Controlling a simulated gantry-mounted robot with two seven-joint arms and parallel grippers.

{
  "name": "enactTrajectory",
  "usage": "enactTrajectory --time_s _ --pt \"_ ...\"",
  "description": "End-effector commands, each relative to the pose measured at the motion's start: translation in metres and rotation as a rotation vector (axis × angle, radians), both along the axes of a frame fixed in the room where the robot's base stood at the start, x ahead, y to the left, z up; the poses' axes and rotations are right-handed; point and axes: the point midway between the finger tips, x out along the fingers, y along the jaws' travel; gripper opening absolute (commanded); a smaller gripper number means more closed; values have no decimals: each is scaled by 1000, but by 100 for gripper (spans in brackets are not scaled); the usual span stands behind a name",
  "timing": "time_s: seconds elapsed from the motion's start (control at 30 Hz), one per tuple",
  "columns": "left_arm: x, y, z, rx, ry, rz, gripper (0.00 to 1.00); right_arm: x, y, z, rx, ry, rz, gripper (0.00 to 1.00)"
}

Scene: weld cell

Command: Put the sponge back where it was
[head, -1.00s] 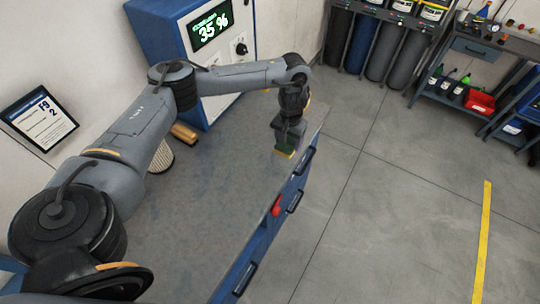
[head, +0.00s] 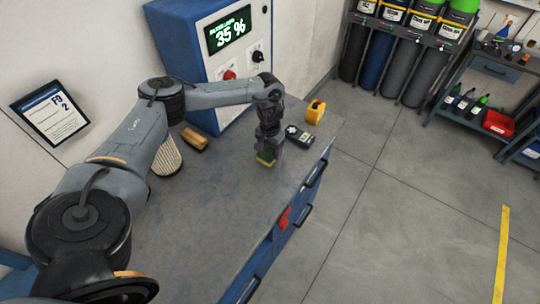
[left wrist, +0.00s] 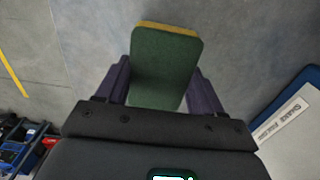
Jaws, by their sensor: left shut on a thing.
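The sponge (head: 265,160), green with a yellow layer, is at the tip of my left gripper (head: 268,149), over the far right part of the grey workbench top (head: 205,215). My left gripper is shut on it. In the left wrist view the sponge (left wrist: 166,62) sits between the two dark fingers, its green face to the camera and a yellow strip along its far edge. I cannot tell whether its underside touches the bench. My right gripper is not in view.
A black handheld device (head: 298,136) and a yellow tape-measure-like item (head: 315,112) lie right of my gripper. A wooden brush-like block (head: 194,140) and a pleated cylinder (head: 167,157) stand left, near the blue cabinet (head: 190,60). The bench front is clear.

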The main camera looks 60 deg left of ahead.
Motion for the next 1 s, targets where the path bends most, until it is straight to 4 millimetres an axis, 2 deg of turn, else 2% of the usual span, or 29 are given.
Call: enactTrajectory --time_s 0.2,0.3,0.73,0.77,0.9,1.0 --pt "-1 0 -28 0 4 1 39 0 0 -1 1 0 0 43" --pt "0 0 -35 0 2 0 39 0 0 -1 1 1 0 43" --pt "-1 0 -40 0 2 1 39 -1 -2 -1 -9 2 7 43" --pt "0 0 -39 0 1 1 70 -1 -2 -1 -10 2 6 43" --pt "0 0 -39 0 1 1 92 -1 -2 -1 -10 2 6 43" --pt "0 0 -39 0 1 1 93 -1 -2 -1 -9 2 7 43"
